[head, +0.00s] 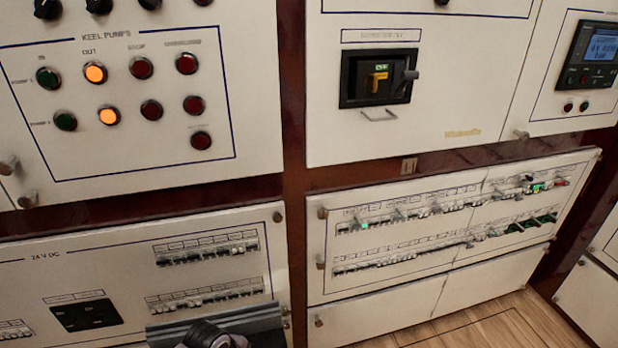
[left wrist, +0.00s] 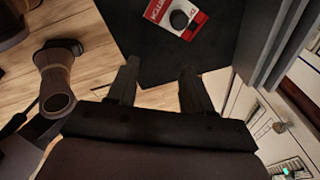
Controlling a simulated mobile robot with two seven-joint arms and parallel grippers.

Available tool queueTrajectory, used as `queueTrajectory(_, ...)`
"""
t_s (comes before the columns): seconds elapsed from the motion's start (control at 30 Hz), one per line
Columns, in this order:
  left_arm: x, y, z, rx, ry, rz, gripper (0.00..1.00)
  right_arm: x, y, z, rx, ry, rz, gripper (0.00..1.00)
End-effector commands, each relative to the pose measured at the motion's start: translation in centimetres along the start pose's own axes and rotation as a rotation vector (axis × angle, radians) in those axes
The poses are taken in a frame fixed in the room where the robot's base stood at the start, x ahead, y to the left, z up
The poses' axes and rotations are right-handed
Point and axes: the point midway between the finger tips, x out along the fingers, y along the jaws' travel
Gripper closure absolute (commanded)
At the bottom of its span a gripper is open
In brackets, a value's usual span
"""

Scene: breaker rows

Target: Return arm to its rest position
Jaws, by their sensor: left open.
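My left gripper (left wrist: 159,80) shows in the left wrist view with its two dark fingers spread apart. Nothing is between the fingers. Beyond them is a dark surface with a red-and-white label (left wrist: 180,14) that has a round black part on it. I cannot tell how far it is from the fingertips. My left gripper is not visible in the head view, where only a dark rounded part of an arm shows at the bottom edge. My right gripper is in neither view.
Breaker rows fill the lower right panel (head: 395,284) and the 24 V DC panel (head: 110,262). Above are the keel pumps panel (head: 100,165), with two orange lamps lit, and a panel with a black-framed switch (head: 379,78). Wooden floor (head: 500,322) shows at lower right.

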Motion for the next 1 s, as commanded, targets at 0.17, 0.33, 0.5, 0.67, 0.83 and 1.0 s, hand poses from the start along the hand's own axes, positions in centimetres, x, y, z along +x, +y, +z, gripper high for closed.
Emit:
queueTrajectory(0.17, -0.8, 3.0, -1.9, -0.359, 0.112, -0.164, 0.49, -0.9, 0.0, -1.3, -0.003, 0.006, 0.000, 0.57)
queueTrajectory(0.33, -2.9, 5.5, -1.9, -0.704, 0.217, -0.310, 0.49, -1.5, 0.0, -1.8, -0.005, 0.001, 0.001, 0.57)
queueTrajectory(0.5, -6.4, 8.1, -0.6, -1.026, 0.328, -0.455, 0.49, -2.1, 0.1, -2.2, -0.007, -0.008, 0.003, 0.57)
queueTrajectory(0.67, -10.0, 10.1, 1.0, -1.248, 0.422, -0.567, 0.49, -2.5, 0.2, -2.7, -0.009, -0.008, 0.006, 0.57)
queueTrajectory(0.83, -12.3, 11.2, 2.0, -1.362, 0.486, -0.632, 0.49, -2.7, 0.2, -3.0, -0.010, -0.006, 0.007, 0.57)
queueTrajectory(1.0, -12.8, 11.4, 2.3, -1.387, 0.503, -0.648, 0.49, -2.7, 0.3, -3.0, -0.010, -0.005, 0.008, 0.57)
